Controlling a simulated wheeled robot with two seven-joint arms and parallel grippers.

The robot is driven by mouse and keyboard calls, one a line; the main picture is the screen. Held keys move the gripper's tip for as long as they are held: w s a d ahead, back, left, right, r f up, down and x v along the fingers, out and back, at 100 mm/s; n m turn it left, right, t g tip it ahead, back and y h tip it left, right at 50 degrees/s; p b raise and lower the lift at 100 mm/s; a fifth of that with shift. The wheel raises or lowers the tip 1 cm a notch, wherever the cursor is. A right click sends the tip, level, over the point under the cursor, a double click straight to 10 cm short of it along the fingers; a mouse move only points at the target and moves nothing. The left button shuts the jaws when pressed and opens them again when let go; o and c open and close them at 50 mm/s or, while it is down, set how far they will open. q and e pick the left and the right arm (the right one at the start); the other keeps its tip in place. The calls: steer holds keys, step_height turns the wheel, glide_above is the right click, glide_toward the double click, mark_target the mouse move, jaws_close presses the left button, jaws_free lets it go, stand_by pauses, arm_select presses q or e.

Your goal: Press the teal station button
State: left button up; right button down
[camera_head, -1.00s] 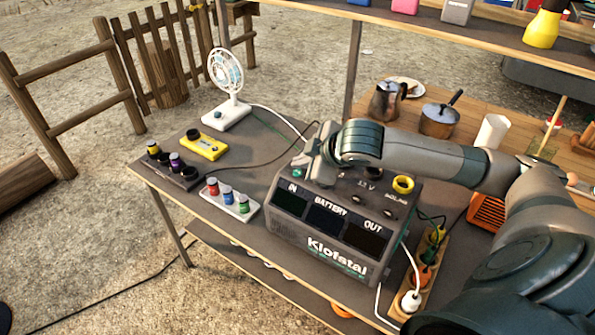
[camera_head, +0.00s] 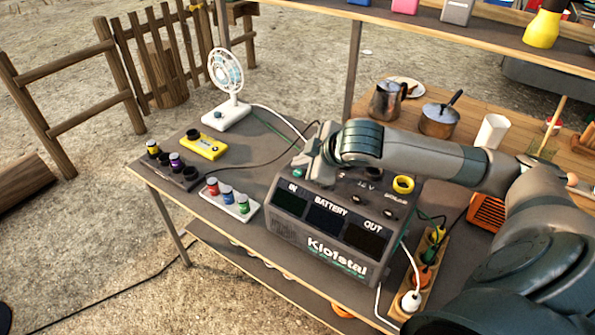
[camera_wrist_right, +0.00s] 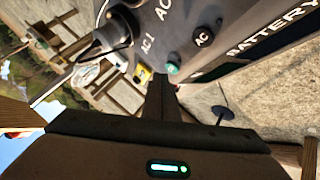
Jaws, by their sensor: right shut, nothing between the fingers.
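The power station (camera_head: 318,222), a grey box marked Klofstal, stands on the table with its dark screens facing front. The teal button (camera_wrist_right: 173,68) shows in the right wrist view on its top panel, near the AC markings. My right gripper (camera_head: 306,170) is shut and empty, pointing down at the left end of that panel. In the wrist view its fingertips (camera_wrist_right: 161,80) are right beside the teal button; I cannot tell whether they touch it. In the head view the gripper largely covers the button area. My left gripper is not in view.
A white fan (camera_head: 226,112), a yellow box (camera_head: 205,147) and small colored jars (camera_head: 228,197) stand left of the station. A power strip (camera_head: 428,272) with plugs and cables lies to its right. A shelf (camera_head: 430,25) hangs above the back.

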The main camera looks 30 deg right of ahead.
steer(key=shift+f, duration=0.6)
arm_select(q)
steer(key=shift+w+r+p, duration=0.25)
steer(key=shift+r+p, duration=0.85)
arm_select(e)
steer(key=shift+r, duration=0.6)
